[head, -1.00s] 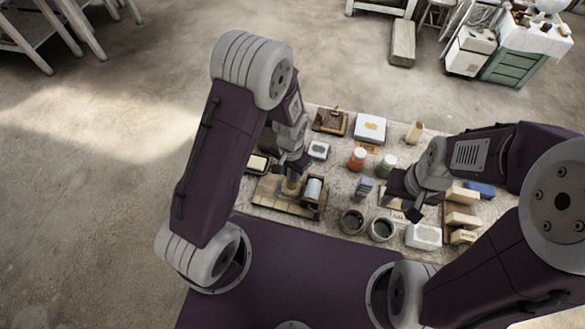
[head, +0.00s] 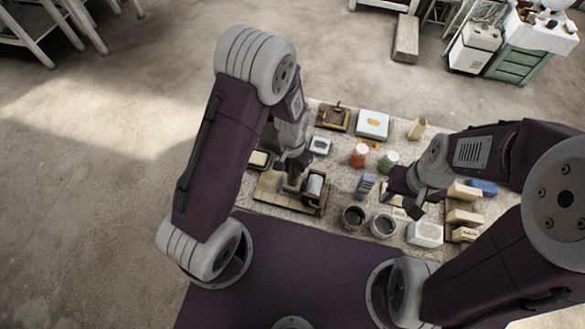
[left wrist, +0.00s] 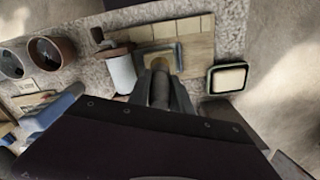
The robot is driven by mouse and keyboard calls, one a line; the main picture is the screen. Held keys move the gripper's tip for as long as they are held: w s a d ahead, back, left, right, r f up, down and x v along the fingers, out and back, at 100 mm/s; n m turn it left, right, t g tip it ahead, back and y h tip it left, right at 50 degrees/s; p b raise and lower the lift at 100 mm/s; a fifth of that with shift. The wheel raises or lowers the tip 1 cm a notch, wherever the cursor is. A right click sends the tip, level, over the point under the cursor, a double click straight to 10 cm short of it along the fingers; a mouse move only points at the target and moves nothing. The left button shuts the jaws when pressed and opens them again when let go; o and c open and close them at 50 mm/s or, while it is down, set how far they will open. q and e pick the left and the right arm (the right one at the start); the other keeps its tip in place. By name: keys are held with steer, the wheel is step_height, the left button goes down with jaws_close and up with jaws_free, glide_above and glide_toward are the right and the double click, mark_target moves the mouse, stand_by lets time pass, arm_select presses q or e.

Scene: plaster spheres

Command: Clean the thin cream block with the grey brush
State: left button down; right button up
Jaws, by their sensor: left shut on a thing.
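My left gripper (left wrist: 161,76) is shut on a tan rounded piece (left wrist: 158,63), set over a grey-edged square (left wrist: 178,55) on the pale wooden board (left wrist: 200,48). I cannot tell for sure whether this is the grey brush. In the head view my left gripper (head: 295,178) is over the board (head: 268,190), beside a white cylinder (head: 315,185). Several cream blocks (head: 463,217) lie at the right of the mat; I cannot tell which is the thin one. My right gripper (head: 408,202) hovers near them; its fingers are too dark to read.
A dark-rimmed dish with a cream pad (left wrist: 229,77) sits beside the left gripper. Two pots (head: 354,217) (head: 383,227) stand near the front. An orange-red jar (head: 359,155), a green jar (head: 388,161) and a white box (head: 372,125) stand further back.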

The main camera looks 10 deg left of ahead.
arm_select(q)
steer(key=shift+f, duration=0.3)
steer(key=shift+s+r, duration=0.1)
steer(key=shift+s, duration=1.1)
